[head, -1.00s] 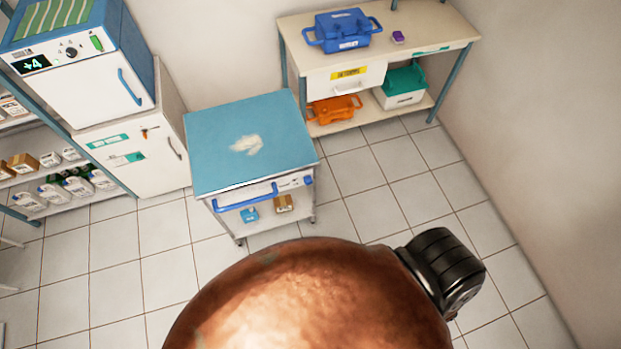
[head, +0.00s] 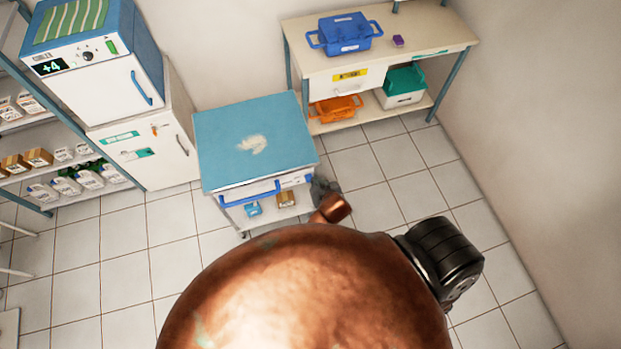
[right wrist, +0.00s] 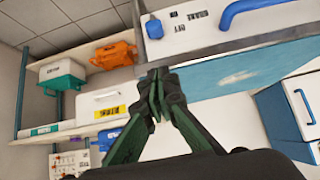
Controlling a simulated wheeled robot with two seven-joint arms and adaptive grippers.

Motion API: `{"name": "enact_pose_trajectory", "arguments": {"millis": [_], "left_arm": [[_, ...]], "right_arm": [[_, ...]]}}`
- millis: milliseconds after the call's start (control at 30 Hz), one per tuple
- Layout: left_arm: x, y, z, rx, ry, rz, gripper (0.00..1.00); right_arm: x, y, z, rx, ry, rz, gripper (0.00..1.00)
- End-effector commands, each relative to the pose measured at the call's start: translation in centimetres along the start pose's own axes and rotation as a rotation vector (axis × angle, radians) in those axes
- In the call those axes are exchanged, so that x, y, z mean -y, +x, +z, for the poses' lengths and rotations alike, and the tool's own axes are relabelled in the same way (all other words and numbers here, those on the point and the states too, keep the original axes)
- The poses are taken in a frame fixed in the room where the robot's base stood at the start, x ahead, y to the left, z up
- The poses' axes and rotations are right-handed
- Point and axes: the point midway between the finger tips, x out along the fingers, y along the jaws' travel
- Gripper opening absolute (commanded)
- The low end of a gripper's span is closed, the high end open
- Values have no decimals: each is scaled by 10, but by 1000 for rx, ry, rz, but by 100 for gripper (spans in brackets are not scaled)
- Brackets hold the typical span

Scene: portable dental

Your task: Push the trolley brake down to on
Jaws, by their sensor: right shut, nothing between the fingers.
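The trolley (head: 225,178) has a blue top and a white front with a blue handle (head: 262,192). In the head view my right gripper (head: 324,188) is at the trolley's front right corner and hides the brake. In the right wrist view the blue brake lever (right wrist: 154,28) shows on the white front panel (right wrist: 196,28), beside small dark labels too blurred to read. My right gripper (right wrist: 157,90) is shut and empty, its fingertips close to the panel's edge near the lever. I cannot tell whether they touch. My left gripper is not in view.
A bench (head: 443,38) with a blue box (head: 345,35) and lower bins stands behind right. A white fridge (head: 150,150) with a blue-sided unit (head: 118,80) on it stands left of the trolley. Tiled floor (head: 400,200) is free to the right.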

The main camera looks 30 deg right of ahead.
Motion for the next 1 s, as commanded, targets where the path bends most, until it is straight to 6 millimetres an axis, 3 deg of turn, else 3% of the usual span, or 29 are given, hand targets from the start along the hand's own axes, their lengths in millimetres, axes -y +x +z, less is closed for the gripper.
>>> {"name": "enact_pose_trajectory", "arguments": {"millis": [267, 667, 1000], "left_arm": [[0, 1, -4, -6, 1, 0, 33], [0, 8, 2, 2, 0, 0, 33], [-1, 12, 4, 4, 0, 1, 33]], "right_arm": [[0, 20, 0, 0, -3, 0, 0], [0, 101, 0, 1, -3, 1, 0], [0, 127, 27, 2, -1, -1, 0]]}}
